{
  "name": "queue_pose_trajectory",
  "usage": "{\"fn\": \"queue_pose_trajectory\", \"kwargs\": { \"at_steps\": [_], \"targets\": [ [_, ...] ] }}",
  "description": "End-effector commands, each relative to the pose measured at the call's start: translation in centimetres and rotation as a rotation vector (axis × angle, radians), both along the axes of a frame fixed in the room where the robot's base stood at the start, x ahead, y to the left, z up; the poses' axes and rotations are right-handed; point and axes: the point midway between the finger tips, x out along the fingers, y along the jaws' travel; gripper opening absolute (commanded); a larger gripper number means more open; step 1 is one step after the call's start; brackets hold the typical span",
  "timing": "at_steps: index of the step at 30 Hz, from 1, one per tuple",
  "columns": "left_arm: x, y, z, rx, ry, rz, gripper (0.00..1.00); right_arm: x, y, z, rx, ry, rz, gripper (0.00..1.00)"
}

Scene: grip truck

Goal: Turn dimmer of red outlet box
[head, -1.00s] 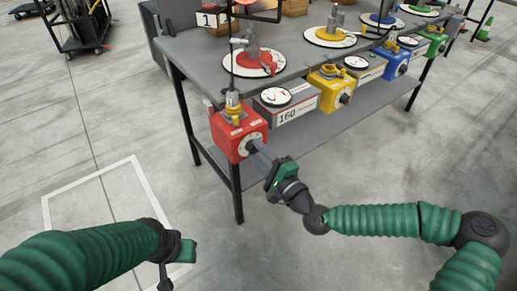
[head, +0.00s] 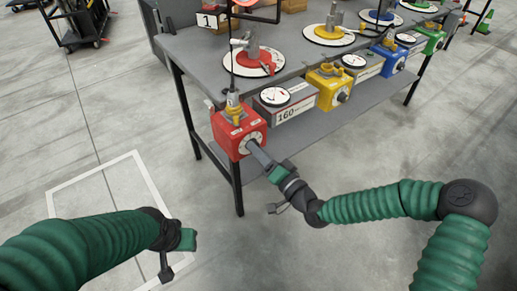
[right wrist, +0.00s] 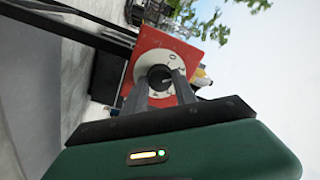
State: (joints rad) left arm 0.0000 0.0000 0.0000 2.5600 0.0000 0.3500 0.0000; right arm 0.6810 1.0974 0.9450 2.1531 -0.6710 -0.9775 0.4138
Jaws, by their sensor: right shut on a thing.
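The red outlet box (head: 228,132) sits at the near left corner of the table, with a white round dial plate on its front face. In the right wrist view the red box (right wrist: 178,50) appears tilted, and its dark dimmer knob (right wrist: 159,77) is in the middle of the white dial. My right gripper (head: 255,149) reaches the dial from the lower right, and its two fingers are shut on the knob, one on each side. In the head view the fingers hide most of the knob. My left gripper (head: 176,256) hangs at the lower left, away from the table; its fingers are unclear.
A grey meter box marked 160 (head: 285,106) stands right of the red box. Yellow (head: 325,91), blue (head: 390,62) and green (head: 430,42) outlet boxes follow along the table (head: 190,68). A white floor outline (head: 83,178) lies at the left. The floor in front is clear.

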Motion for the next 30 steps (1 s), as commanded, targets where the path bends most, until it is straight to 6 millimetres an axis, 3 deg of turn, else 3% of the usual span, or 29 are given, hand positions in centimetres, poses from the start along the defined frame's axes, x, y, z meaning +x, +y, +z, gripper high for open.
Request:
{"fn": "queue_pose_trajectory", "kwargs": {
  "at_steps": [18,30],
  "targets": [
    [0.00,0.00,0.68,0.000,0.000,0.000,0.36,-0.19,0.05,-0.75,-0.459,-0.313,0.009,0.00],
    [0.00,0.00,0.53,0.000,0.000,0.000,0.36,-0.13,-0.08,-0.76,-0.618,-0.428,0.008,0.00]
  ]
}}
